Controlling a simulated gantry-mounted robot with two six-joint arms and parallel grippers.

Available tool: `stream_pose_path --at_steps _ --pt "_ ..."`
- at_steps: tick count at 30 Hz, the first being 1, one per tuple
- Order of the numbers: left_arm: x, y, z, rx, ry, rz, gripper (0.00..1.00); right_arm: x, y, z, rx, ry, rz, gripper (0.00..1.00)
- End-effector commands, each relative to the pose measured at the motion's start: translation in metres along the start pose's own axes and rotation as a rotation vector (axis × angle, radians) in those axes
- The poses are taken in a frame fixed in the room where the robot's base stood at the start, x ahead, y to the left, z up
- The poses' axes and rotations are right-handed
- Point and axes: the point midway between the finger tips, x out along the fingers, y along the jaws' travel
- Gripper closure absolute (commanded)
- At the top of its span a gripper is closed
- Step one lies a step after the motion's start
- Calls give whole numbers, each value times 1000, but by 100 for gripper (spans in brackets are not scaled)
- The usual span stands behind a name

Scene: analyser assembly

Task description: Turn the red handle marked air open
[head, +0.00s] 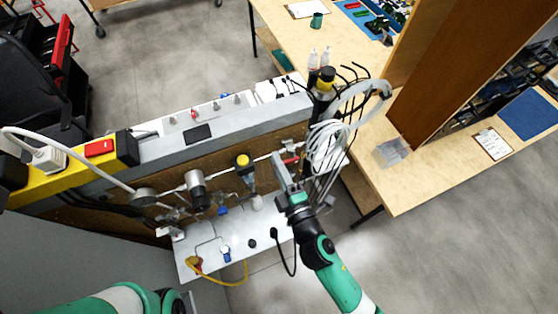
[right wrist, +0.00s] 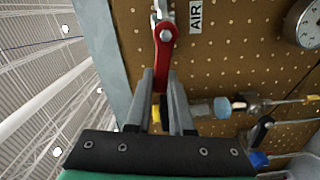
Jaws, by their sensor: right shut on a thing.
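The red handle (right wrist: 165,45) is in the upper middle of the right wrist view, beside a white label reading AIR (right wrist: 196,14) on the brown pegboard. Its lower end runs down between the fingers of my right gripper (right wrist: 162,82), which is shut on it. A bit of red, likely the same handle, shows in the head view (head: 291,160), just above my right gripper (head: 281,170). My left arm shows at the bottom left of the head view, but its gripper is out of frame.
A round gauge (right wrist: 306,24) and brass and blue fittings (right wrist: 222,107) are on the pegboard close by. Coiled white hose (head: 328,148) hangs right of the handle. A white panel (head: 207,258) with a yellow hose lies below. Wooden tables (head: 420,180) stand at right.

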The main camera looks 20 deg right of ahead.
Motion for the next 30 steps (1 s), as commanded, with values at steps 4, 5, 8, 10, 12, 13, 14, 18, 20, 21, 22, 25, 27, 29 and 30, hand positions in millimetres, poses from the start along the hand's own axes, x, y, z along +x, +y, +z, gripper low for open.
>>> stream_pose_path --at_steps 4,5,8,10,12,13,14,18,20,21,22,25,27,29,30 --pt "-2 0 2 0 0 0 50 0 -6 0 -94 1 0 100" --pt "-2 0 2 0 0 0 50 0 -7 0 -109 1 0 100" --pt "-3 0 3 0 0 0 50 0 -9 0 -152 1 0 100" --pt "-3 0 3 0 0 0 50 0 -10 1 -175 1 0 100" --pt "-3 0 3 0 0 0 50 0 -10 1 -192 1 0 100" --pt "-3 0 3 0 0 0 50 0 -10 1 -197 1 0 100" --pt "-3 0 3 0 0 0 50 0 -11 1 -202 1 0 100" --pt "-4 0 3 0 0 0 50 0 -11 1 -213 0 0 100" --pt "-4 0 3 0 0 0 50 0 -11 1 -215 0 0 100" --pt "-4 0 3 0 0 0 50 0 -11 1 -215 0 0 100" --pt "-4 0 3 0 0 0 50 0 -11 1 -215 0 0 100" --pt "-4 0 3 0 0 0 50 0 -11 1 -215 0 0 100" --pt "-4 0 3 0 0 0 50 0 -12 1 -215 0 0 100" --pt "-4 0 3 0 0 0 50 0 -12 1 -214 0 -1 75" --pt "-4 0 3 0 0 0 50 0 -12 1 -214 0 -1 68"
